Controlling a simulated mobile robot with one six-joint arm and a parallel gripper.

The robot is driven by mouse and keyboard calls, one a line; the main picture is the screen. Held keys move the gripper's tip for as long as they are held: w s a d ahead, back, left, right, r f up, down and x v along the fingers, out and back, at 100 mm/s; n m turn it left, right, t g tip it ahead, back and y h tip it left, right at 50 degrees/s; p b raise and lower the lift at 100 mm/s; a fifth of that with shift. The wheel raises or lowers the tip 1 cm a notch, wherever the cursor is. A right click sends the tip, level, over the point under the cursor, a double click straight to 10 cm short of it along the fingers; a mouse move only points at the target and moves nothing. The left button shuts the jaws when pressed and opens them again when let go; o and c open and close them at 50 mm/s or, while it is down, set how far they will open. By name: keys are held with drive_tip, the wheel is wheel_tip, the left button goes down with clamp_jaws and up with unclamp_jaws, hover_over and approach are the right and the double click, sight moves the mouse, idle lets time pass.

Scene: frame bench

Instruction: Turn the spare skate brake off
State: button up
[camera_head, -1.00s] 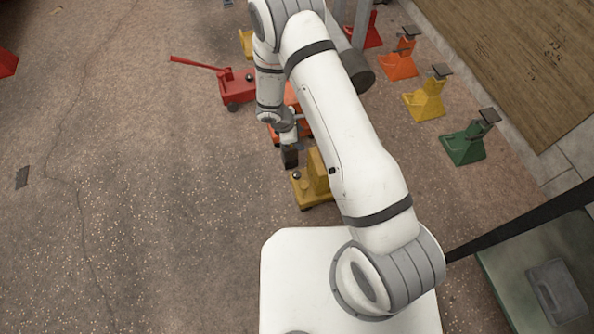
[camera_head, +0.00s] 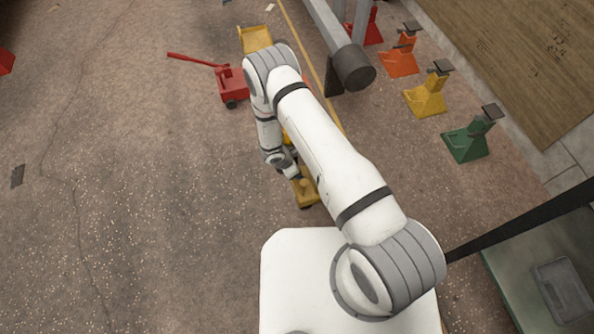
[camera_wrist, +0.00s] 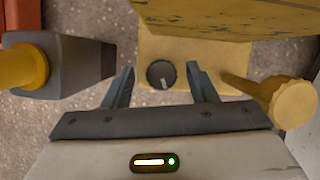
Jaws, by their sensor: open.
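A yellow skate (camera_head: 305,197) sits on the floor under my arm. In the wrist view its yellow plate (camera_wrist: 215,52) carries a round black brake knob (camera_wrist: 161,73) with a pale pointer mark toward the bottom of the picture. My gripper (camera_wrist: 161,78) is open, one finger on each side of the knob. Gaps show between the fingers and the knob in this view; its height above the plate I cannot tell. In the head view my arm hides the fingertips and the knob. Whether this skate is the spare one I cannot tell.
A yellow rod with a round end (camera_wrist: 292,103) is right of the knob; a dark grey block (camera_wrist: 75,65) is left. A red jack (camera_head: 232,85) with a long handle and another yellow object (camera_head: 255,38) lie beyond. Coloured stands (camera_head: 427,97) line the right.

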drive_tip(key=shift+d+f, duration=0.1)
drive_tip(key=shift+f, duration=0.1)
drive_tip(key=shift+w, duration=0.1)
drive_tip(key=c, duration=1)
drive_tip(key=shift+w+m+g+b, duration=0.2)
drive_tip(key=shift+m+g+b, duration=0.45)
drive_tip(key=shift+m, duration=1.65)
drive_tip(key=shift+r, duration=0.1)
drive_tip(key=o, duration=1)
drive_tip(key=shift+s, duration=0.1)
